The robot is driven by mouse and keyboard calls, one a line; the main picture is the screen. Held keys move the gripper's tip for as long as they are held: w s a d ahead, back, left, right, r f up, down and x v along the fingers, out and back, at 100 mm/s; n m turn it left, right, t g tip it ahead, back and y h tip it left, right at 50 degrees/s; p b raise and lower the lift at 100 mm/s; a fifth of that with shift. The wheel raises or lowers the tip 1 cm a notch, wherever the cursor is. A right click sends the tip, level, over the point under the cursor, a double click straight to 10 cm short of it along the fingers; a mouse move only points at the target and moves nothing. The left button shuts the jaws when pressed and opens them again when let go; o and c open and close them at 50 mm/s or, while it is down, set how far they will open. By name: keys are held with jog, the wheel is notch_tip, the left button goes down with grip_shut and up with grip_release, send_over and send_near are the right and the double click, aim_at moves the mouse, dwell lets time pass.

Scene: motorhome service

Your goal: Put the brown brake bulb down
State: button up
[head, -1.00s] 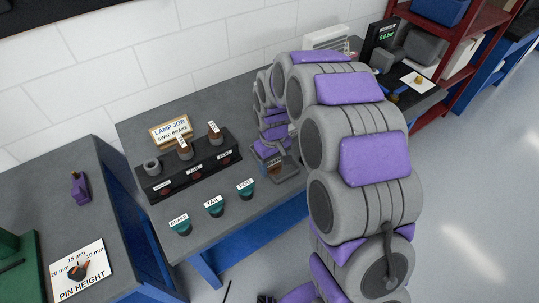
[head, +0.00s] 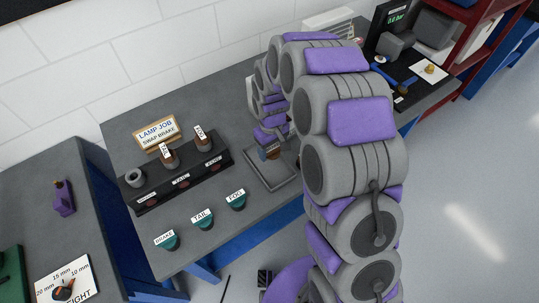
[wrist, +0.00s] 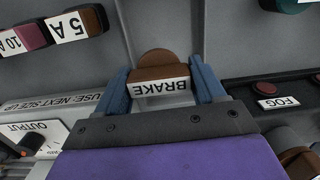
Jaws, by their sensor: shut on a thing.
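The brown brake bulb (wrist: 155,65) with its white BRAKE label is between the two blue fingers of my gripper (wrist: 163,84) in the wrist view. The gripper is shut on it. In the head view, my gripper (head: 268,151) and the bulb (head: 273,154) are over the back part of a shallow grey tray (head: 286,182). I cannot tell whether the bulb touches the tray floor. The black lamp holder (head: 183,181) stands left of the tray. Its left socket (head: 135,178) is empty; the other two hold brown bulbs (head: 169,159).
Teal BRAKE (head: 168,241), TAIL (head: 203,220) and FOG (head: 237,201) bulbs stand along the bench's front. A LAMP JOB sign (head: 157,132) reading SWAP BRAKE stands behind the holder. The wrist view shows labelled fuses (wrist: 78,25) nearby.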

aim_at(270, 156)
jog(key=shift+d+f, duration=0.1)
jog(key=shift+f, duration=0.65)
jog(key=a+f, duration=0.2)
jog(key=shift+a+f, duration=0.3)
jog(key=shift+f, duration=0.1)
jog(key=o, duration=1.2)
jog(key=shift+d+r, duration=0.1)
jog(key=shift+d, duration=0.05)
jog(key=o, duration=0.4)
jog(key=shift+d+r, duration=0.1)
jog(key=shift+d, duration=0.6)
jog(key=shift+a, duration=0.6)
jog(key=shift+d, duration=0.35)
